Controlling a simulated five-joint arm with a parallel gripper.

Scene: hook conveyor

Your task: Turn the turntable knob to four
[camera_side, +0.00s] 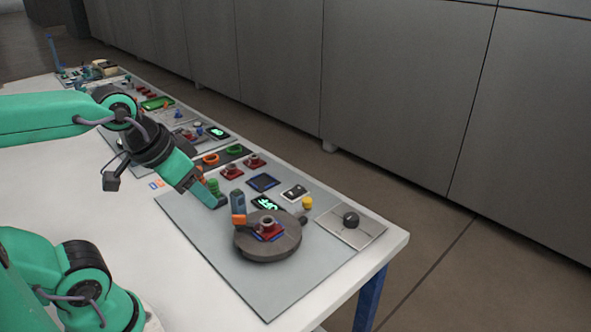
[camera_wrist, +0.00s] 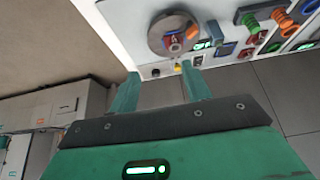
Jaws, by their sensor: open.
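The dark round turntable (camera_side: 262,250) lies on the grey panel at the near end of the table. It also shows in the wrist view (camera_wrist: 160,45). A small dark knob (camera_side: 303,219) sits at its right edge, beside a yellow button (camera_side: 307,203); a dark knob (camera_wrist: 155,72) and the yellow button (camera_wrist: 178,68) also show in the wrist view. I cannot make out any number marks. A small display (camera_side: 265,202) with green characters lies behind the turntable. My gripper (camera_side: 213,196) is open and empty, above the panel behind and left of the turntable. Its two fingers (camera_wrist: 160,88) are apart.
A red part (camera_side: 269,230) sits on the turntable. An upright blue-grey and orange block (camera_side: 238,207) stands at its left rim. A black ball knob (camera_side: 350,218) on a separate plate is to the right. Red and green parts stand behind.

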